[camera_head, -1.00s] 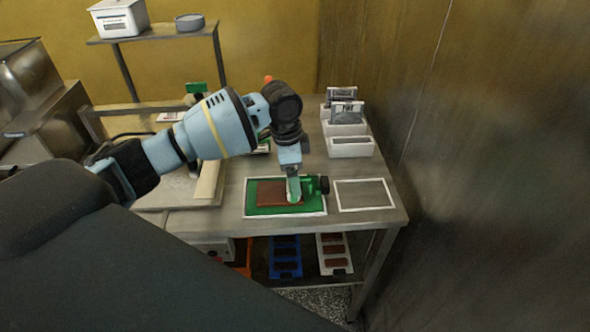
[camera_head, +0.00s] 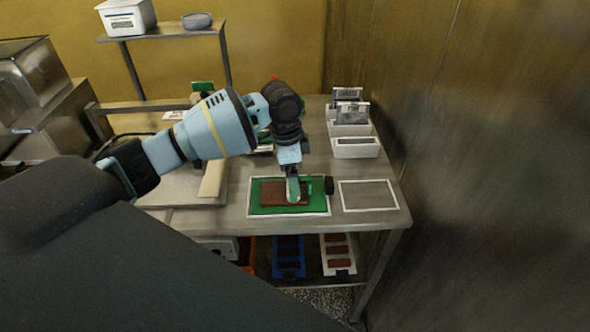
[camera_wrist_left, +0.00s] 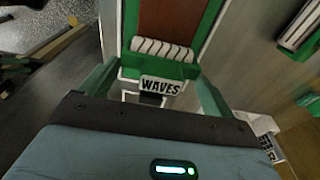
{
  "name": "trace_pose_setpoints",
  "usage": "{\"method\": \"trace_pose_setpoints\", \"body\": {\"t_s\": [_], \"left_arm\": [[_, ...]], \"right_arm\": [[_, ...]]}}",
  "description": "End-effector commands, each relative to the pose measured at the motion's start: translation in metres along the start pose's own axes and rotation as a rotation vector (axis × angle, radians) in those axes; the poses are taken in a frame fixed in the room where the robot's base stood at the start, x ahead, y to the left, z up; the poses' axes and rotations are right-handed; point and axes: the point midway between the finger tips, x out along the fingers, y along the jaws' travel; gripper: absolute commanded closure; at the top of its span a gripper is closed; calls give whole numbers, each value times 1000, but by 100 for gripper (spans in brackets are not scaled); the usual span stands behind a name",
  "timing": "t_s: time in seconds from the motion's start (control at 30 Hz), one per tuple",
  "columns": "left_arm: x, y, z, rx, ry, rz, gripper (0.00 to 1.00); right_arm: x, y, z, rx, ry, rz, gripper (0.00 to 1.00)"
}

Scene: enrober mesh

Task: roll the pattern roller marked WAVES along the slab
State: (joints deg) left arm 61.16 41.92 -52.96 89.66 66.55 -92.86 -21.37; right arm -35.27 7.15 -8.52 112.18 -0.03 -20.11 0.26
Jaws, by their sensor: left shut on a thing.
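The brown slab (camera_head: 275,194) lies on a green mat (camera_head: 256,203) with a white border, on the steel table. It also shows in the left wrist view (camera_wrist_left: 172,18), running away from the roller. My left gripper (camera_head: 293,190) points down over the right part of the slab. In the wrist view its fingers (camera_wrist_left: 152,88) are shut on the green-framed pattern roller (camera_wrist_left: 165,49), whose cylinder is pale with slanted ridges. Its plate (camera_wrist_left: 161,86) reads WAVES. The cylinder lies across the slab; whether it presses on it is hard to tell. My right gripper is not in view.
A white-outlined empty rectangle (camera_head: 368,195) lies right of the mat. White bins (camera_head: 355,147) with label cards stand behind it. Another ridged roller (camera_wrist_left: 299,24) shows in the wrist view. A steel wall (camera_head: 480,180) closes the right.

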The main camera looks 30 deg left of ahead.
Motion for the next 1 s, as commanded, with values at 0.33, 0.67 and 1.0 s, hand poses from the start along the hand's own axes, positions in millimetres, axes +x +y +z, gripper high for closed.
{"method": "trace_pose_setpoints", "body": {"t_s": [0.33,0.67,1.0], "left_arm": [[0,0,6,0,-1,1,31],[0,0,9,-1,-1,1,31],[-1,0,13,0,-1,0,31]], "right_arm": [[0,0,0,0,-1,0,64],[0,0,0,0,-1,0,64],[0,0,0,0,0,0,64]]}}
